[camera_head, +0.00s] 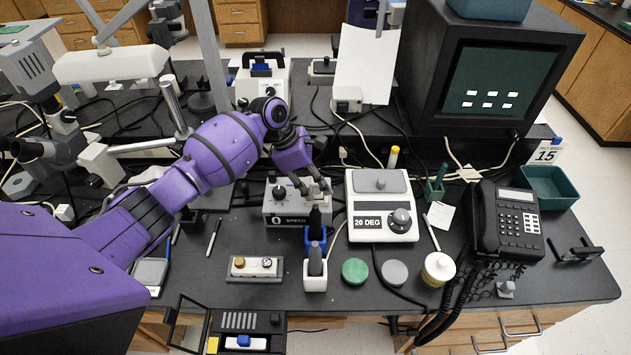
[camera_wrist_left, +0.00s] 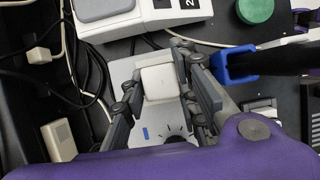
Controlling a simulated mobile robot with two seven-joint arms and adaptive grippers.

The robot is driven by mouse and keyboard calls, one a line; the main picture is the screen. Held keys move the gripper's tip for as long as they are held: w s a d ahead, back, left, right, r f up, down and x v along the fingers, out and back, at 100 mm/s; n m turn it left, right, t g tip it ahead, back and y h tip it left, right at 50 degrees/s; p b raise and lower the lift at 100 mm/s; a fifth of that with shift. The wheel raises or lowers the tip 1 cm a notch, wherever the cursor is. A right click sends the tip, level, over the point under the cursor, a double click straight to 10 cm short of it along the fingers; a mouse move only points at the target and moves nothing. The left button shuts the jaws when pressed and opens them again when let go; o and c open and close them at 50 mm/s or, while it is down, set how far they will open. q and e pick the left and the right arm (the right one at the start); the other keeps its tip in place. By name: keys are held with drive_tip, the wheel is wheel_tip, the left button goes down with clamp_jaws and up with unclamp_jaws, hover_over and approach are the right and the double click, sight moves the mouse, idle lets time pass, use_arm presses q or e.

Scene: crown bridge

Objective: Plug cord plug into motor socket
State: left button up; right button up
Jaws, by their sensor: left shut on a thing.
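My left gripper (camera_head: 312,190) is over the back right of the grey box marked SPEED (camera_head: 283,216). In the left wrist view its fingers (camera_wrist_left: 160,76) are closed on both sides of a white, block-shaped plug (camera_wrist_left: 159,83). The plug appears above the SPEED box's face (camera_wrist_left: 150,133), which has a blue mark and a dark knob. A pale cord (camera_wrist_left: 208,43) curves near the fingertips, but I cannot tell whether it joins the plug. The plug's prongs are hidden, and I cannot make out the motor socket. My right gripper is not in view.
The 20 DEG device (camera_head: 383,210) stands right of the gripper. A blue holder (camera_head: 315,238) and white holder (camera_head: 315,276) with dark-handled tools stand in front. Loose cables (camera_head: 120,120) cover the back left.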

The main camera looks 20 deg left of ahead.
use_arm(q)
drive_tip(key=shift+s+f, duration=0.1)
drive_tip(key=shift+f, duration=0.2)
drive_tip(key=shift+s+f, duration=0.25)
drive_tip(key=shift+f, duration=0.25)
drive_tip(key=shift+s+f, duration=0.2)
drive_tip(key=shift+f, duration=0.25)
drive_tip(key=o, duration=0.9)
drive_tip(key=shift+c, duration=0.2)
drive_tip(key=o, duration=0.4)
drive_tip(key=shift+w+d+f, duration=0.1)
drive_tip(key=shift+w+f, duration=0.05)
drive_tip(key=shift+w+r, duration=0.2)
drive_tip(key=shift+w, duration=0.05)
drive_tip(key=shift+w+a+r, duration=0.1)
drive_tip(key=shift+a+r, duration=0.2)
drive_tip(key=shift+r, duration=0.4)
drive_tip(key=w+v, duration=0.1)
drive_tip(key=v, duration=1)
drive_tip(key=shift+s, duration=0.5)
